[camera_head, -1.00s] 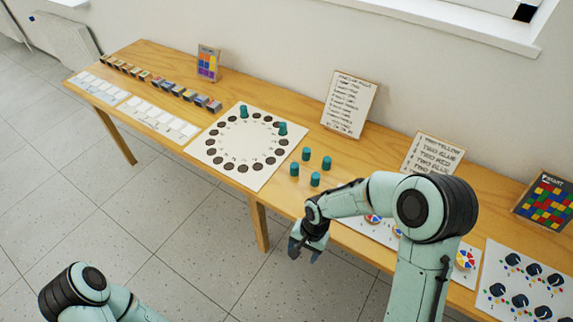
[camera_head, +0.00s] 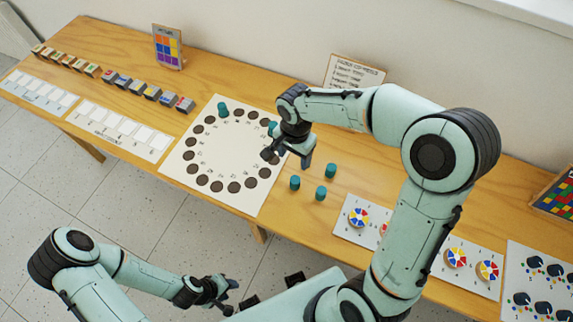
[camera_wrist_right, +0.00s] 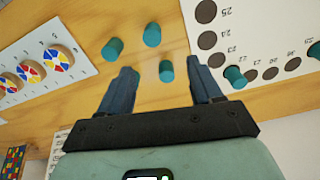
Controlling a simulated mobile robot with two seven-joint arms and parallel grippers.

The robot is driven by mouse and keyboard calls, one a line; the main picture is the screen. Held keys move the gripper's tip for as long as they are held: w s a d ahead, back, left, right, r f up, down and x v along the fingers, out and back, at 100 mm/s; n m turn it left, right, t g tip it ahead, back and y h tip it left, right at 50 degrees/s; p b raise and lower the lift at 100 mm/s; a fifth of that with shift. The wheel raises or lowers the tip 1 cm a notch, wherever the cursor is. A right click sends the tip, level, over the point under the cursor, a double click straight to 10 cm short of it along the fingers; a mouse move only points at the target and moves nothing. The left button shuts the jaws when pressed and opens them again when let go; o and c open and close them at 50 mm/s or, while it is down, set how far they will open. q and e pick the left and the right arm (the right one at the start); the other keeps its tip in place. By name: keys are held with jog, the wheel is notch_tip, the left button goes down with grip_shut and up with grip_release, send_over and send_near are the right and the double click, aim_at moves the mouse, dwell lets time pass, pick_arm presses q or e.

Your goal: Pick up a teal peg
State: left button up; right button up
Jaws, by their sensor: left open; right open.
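Three loose teal pegs, (camera_head: 295,182), (camera_head: 321,192) and (camera_head: 331,170), stand upright on the wooden table right of the white hole board (camera_head: 208,172). Two more teal pegs, (camera_head: 223,109) and (camera_head: 272,128), stand on the board; the second is partly covered by my arm. My right gripper (camera_head: 287,159) is open and points down between the board and the loose pegs. In the right wrist view, a teal peg (camera_wrist_right: 166,71) shows between its fingers, not gripped. The gripper hides this peg in the head view. My left gripper (camera_head: 222,294) is open and empty, low before the table.
Small blocks (camera_head: 115,79) and white cards (camera_head: 120,128) line the table's left. A colored chart (camera_head: 168,47) and a text sign (camera_head: 352,77) stand at the back. Cards with colored discs (camera_head: 358,217) lie to the right. Bare wood surrounds the loose pegs.

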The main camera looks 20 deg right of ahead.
aim_at(295, 180)
jog(key=f, duration=0.4)
jog(key=s+f, duration=0.1)
jog(key=f, duration=0.8)
jog(key=shift+s+f, duration=0.1)
jog(key=shift+s, duration=0.15)
jog(key=c, duration=1.1)
